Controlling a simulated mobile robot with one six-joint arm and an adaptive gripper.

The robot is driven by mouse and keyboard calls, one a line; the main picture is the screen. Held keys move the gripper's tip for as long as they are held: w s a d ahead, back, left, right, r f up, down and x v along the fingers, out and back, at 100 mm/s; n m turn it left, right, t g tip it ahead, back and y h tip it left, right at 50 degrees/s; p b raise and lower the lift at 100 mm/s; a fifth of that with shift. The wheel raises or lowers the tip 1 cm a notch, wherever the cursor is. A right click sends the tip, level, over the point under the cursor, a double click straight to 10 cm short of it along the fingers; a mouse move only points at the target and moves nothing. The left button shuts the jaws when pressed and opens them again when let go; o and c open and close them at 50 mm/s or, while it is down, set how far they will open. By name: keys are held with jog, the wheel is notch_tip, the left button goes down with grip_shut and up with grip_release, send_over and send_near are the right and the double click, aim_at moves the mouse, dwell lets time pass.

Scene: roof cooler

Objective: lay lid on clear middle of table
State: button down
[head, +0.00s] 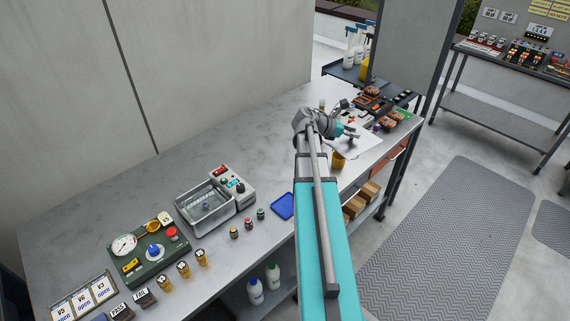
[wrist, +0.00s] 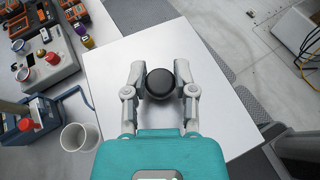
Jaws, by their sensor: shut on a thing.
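The lid is a white square plate (wrist: 118,62) with a round black knob (wrist: 160,83) at its middle. In the head view the plate (head: 365,139) shows at the table's right end, partly hidden by my arm. My gripper (wrist: 160,78) is shut on the knob, with one finger on each side; it also shows in the head view (head: 349,133). The plate looks level; its height above the table cannot be told. The grey table (head: 250,145) has a wide bare middle, left of my gripper.
An open metal bath (head: 205,208), a green gauge box (head: 148,248), small jars and a blue tray (head: 283,206) stand along the left and front. A yellow cup (head: 338,161) stands close to the lid. Orange-and-black devices (head: 372,95) crowd the far right end.

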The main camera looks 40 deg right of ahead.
jog(key=w+a+f+n+t+b, duration=0.3)
jog(key=w+a, duration=0.4)
jog(key=a, duration=0.3)
jog(key=w+a+f+n+t+h+b, duration=0.1)
jog(key=w+a+f+n+t+b, duration=0.2)
jog(key=w+a, duration=0.4)
jog(key=a+f, duration=0.1)
jog(key=a, duration=0.2)
jog(key=shift+a+t, duration=0.3)
jog(key=shift+t, duration=0.1)
jog(key=shift+w+d+b, duration=0.1)
jog(key=shift+w+b, duration=0.05)
jog(key=shift+b, duration=0.15)
jog(key=w+d+f+b, duration=0.8)
jog(key=d+f+b, duration=0.1)
jog(key=shift+w+d, duration=0.25)
jog(key=shift+w, duration=0.15)
jog(key=shift+f, duration=0.1)
